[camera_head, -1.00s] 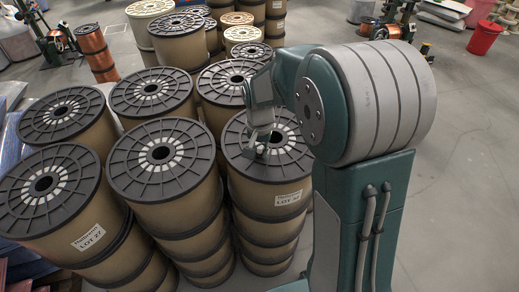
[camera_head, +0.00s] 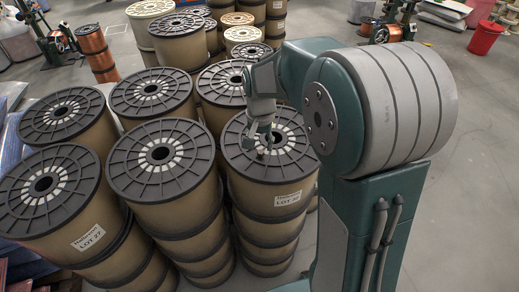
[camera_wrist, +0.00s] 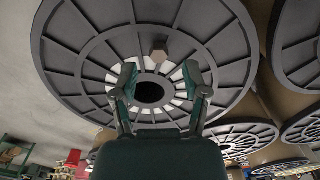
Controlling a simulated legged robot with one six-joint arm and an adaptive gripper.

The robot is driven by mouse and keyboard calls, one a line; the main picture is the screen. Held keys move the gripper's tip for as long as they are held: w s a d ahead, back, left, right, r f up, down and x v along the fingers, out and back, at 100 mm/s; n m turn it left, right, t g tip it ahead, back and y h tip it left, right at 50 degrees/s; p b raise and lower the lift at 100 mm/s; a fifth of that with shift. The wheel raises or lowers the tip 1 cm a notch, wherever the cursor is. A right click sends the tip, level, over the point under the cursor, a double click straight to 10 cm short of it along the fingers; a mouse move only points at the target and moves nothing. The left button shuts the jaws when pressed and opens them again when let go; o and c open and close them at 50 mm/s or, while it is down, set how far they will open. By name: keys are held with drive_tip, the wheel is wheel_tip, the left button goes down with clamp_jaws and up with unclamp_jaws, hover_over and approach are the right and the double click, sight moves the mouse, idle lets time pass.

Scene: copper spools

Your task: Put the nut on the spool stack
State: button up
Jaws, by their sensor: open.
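The nut is a small brown hexagonal piece (camera_wrist: 159,50) on the dark flange of the spool stack (camera_wrist: 90,50), beside the centre hole and its ring of white openings. In the head view the nut (camera_head: 261,150) is a tiny dark spot on the top of the stack labelled LOT (camera_head: 240,155). My gripper (camera_head: 256,139) is just above that top. In the wrist view my gripper (camera_wrist: 160,76) has its two fingers apart, with the hole seen between them. The nut shows beyond the fingertips, with nothing gripping it. Whether it touches the flange fully is hard to tell.
Several other spool stacks stand close on the left, such as the LOT 27 stack (camera_head: 75,190) and the middle one (camera_head: 185,190). More spools are behind. A red bin (camera_head: 485,38) stands far right. The floor on the right (camera_head: 470,190) is clear.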

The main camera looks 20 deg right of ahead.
sight(260, 152)
wheel_tip(260, 152, up, 8)
drive_tip(key=s+r+n+t, duration=0.2)
drive_tip(key=s+n, duration=0.1)
drive_tip(key=s, duration=0.7)
drive_tip(key=s+r+n+t, duration=0.2)
drive_tip(key=s+n+t, duration=0.1)
drive_tip(key=s, duration=0.8)
drive_tip(key=shift+t, duration=0.3)
